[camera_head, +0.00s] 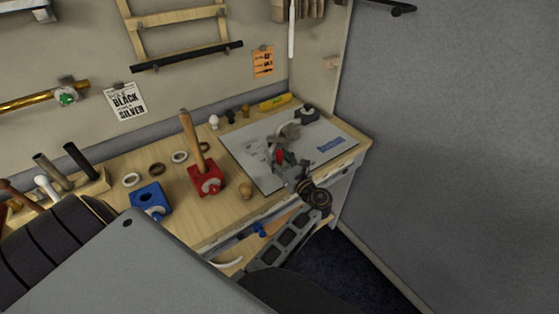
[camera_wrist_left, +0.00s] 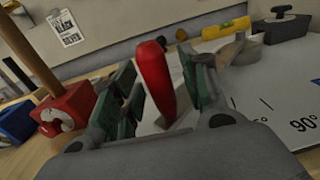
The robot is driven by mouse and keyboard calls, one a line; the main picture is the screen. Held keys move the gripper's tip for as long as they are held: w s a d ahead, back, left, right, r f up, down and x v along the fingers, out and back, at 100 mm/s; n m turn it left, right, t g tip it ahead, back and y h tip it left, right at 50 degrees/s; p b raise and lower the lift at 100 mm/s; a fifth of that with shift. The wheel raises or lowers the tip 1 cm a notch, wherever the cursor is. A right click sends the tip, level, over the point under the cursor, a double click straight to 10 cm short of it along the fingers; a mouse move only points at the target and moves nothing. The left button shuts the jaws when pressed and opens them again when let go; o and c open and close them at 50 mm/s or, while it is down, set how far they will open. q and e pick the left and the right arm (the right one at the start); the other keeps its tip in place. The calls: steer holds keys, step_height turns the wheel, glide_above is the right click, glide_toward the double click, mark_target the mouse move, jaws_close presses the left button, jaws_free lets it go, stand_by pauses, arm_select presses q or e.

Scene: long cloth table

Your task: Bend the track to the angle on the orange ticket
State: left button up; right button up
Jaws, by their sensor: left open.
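The orange ticket (camera_head: 263,62) hangs on the back wall; its print is too small to read. A white angle board (camera_head: 250,168) lies on the bench, with a "90°" mark (camera_wrist_left: 303,125) in the left wrist view. My left gripper (camera_head: 281,160) is over this board, open. A red handle (camera_wrist_left: 155,75) stands between its fingers in the left wrist view, with no clear grip on it; it also shows in the head view (camera_head: 279,155). A grey rounded part (camera_head: 290,131) is just beyond the gripper. I cannot make out the track clearly. My right gripper is out of view.
A red block with a wooden peg (camera_head: 206,181) and a blue block (camera_head: 150,198) stand left of the board. Several rings and knobs lie around them. A yellow level (camera_head: 275,102) and a dark-handled block (camera_head: 307,114) are behind. A wall closes the right side.

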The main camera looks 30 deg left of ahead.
arm_select(q)
steer(key=shift+r, duration=4.7)
